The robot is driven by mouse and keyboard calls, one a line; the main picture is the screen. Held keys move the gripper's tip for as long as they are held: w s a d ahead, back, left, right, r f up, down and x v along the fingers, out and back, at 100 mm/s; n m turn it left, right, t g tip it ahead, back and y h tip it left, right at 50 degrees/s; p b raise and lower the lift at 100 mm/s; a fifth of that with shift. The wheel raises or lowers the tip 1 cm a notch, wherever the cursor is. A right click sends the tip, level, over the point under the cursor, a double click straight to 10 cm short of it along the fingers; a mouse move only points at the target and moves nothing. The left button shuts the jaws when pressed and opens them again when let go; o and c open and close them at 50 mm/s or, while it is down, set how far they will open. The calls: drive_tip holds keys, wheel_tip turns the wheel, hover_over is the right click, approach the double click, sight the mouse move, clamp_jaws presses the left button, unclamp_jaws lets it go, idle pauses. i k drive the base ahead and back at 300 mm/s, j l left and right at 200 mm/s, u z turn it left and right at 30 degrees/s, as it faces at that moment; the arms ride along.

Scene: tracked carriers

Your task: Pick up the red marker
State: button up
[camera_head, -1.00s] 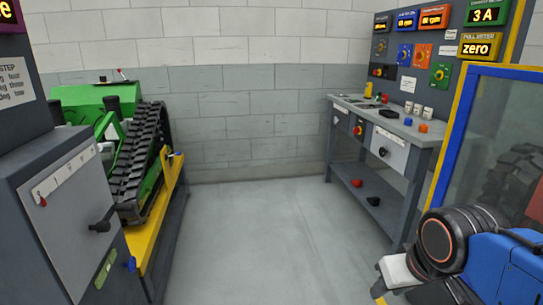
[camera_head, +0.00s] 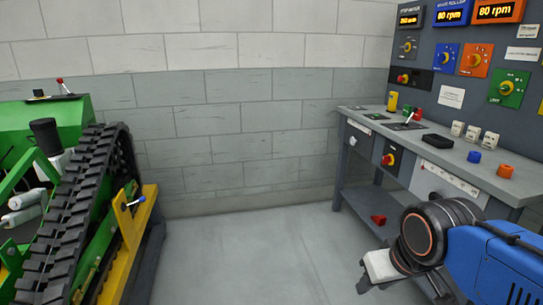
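My arm shows at the lower right, in front of the bench, well apart from both red items.
A yellow cylinder (camera_head: 393,101), a black tray-like piece (camera_head: 438,141), a blue knob-like piece (camera_head: 474,157) and an orange one (camera_head: 505,171) are on the bench. A control panel (camera_head: 440,60) rises behind. A green tracked machine (camera_head: 75,190) stands left. Floor between is clear.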

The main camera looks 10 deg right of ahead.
sight(416, 117)
drive_tip(key=i+z, duration=0.1)
drive_tip(key=i, duration=0.45)
drive_tip(key=i+j+z, duration=0.1)
drive_tip(key=i, duration=0.5)
drive_tip(key=i+j+z, duration=0.1)
drive_tip(key=i, duration=0.45)
